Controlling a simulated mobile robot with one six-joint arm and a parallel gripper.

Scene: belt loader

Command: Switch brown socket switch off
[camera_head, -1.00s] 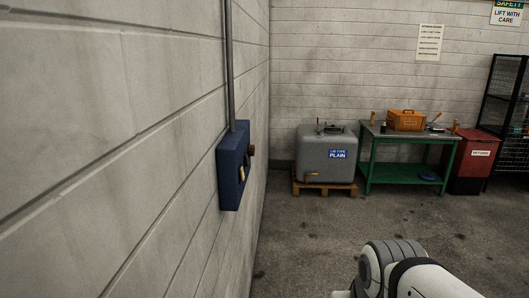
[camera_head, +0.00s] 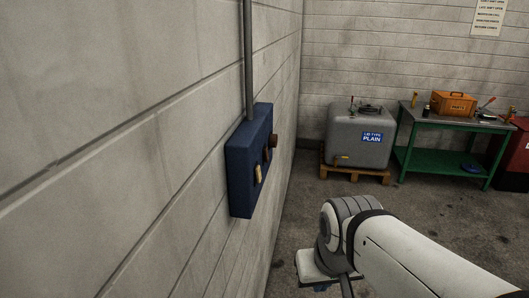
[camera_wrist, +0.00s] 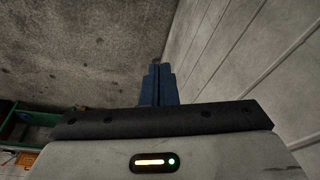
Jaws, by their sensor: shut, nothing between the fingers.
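A dark blue switch box (camera_head: 240,165) is mounted on the wall at the left of the head view, with a grey conduit running up from its top. On its front, seen at a steep angle, are a tan lever (camera_head: 258,174) and a dark brown round knob (camera_head: 273,141). I cannot tell which of these is the brown socket switch, nor its position. My gripper (camera_wrist: 157,72) shows in the wrist view with its blue fingers together and nothing between them. In the head view my arm is at lower right, apart from the box.
A grey tank (camera_head: 352,150) labelled PLAIN stands on a wooden pallet (camera_head: 352,172) at the back. A green bench (camera_head: 430,165) with an orange crate (camera_head: 453,104) is to its right. The block wall (camera_head: 120,120) fills the left side. The floor between is clear.

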